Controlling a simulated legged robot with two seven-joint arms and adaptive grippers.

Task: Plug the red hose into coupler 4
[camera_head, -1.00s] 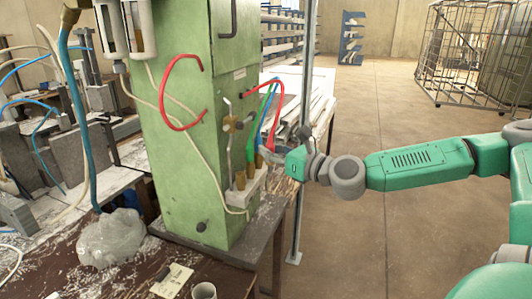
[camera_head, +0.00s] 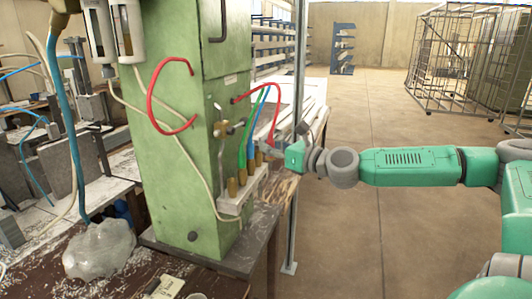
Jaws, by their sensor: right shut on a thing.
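The red hose (camera_head: 274,107) leaves the side of the green cabinet and arches over to the right, with its free end down at my right gripper. My right gripper (camera_head: 267,148) is shut on the red hose near that end, just above the far end of the coupler block. The pale coupler block (camera_head: 233,205) sits low on the cabinet's side with a row of brass couplers (camera_head: 242,177). A green hose (camera_head: 242,150) and a blue hose (camera_head: 251,135) run down to couplers in the row. The fingers hide the hose tip and farthest coupler, so I cannot tell if they touch. My left gripper is out of view.
The green cabinet (camera_head: 175,160) stands close left of the couplers. A brass valve (camera_head: 224,129) is beside the hoses. A metal post (camera_head: 296,190) rises close to my right wrist. Another red hose loop (camera_head: 153,112) hangs on the cabinet front.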

